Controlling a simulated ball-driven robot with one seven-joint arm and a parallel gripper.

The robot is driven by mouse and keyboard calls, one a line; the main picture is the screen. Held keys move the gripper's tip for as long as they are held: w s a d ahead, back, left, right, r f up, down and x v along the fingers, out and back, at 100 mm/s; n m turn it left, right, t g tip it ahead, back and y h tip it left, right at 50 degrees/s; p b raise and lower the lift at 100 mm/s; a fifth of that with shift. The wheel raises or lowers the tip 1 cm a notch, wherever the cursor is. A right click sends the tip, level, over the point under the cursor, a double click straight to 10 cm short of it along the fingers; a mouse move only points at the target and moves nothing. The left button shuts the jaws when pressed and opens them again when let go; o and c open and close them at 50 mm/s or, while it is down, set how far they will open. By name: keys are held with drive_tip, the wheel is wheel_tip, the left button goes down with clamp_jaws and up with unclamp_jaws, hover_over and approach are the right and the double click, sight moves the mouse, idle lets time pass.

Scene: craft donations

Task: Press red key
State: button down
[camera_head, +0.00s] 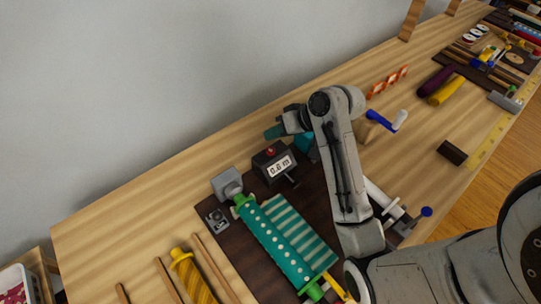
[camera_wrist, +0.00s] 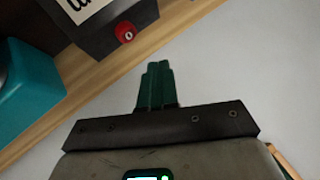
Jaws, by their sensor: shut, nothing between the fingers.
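The red key (camera_head: 271,152) sits on top of a small dark box (camera_head: 265,166) whose white display reads about "0.0 m". In the wrist view the red key (camera_wrist: 125,33) is a round knob on the edge of the dark box (camera_wrist: 100,22). My gripper (camera_head: 270,133) is shut and empty, its green fingers together just behind the key in the head view. In the wrist view my gripper's fingertips (camera_wrist: 158,66) point up the picture, below and right of the key, with a visible gap between them. I cannot tell the height difference.
A teal block (camera_wrist: 25,90) stands beside the box; part of it shows behind my arm in the head view (camera_head: 304,142). A green dotted roller (camera_head: 280,240) and striped cloth (camera_head: 300,232) lie in front. A grey block (camera_head: 227,183) is left. The wall (camera_head: 130,90) is close behind.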

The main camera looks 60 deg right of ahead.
sight(274, 151)
drive_tip(key=shift+f+b, duration=0.5)
drive_tip(key=shift+f, duration=1.15)
drive_tip(key=shift+f, duration=0.1)
idle(0.7)
drive_tip(key=shift+f, duration=0.3)
drive_tip(key=shift+f, duration=0.5)
idle(0.8)
drive_tip(key=shift+r, duration=0.15)
drive_tip(key=shift+r+p, duration=0.8)
drive_tip(key=shift+p, duration=0.25)
wheel_tip(274, 151, up, 5)
drive_tip(key=p, duration=0.5)
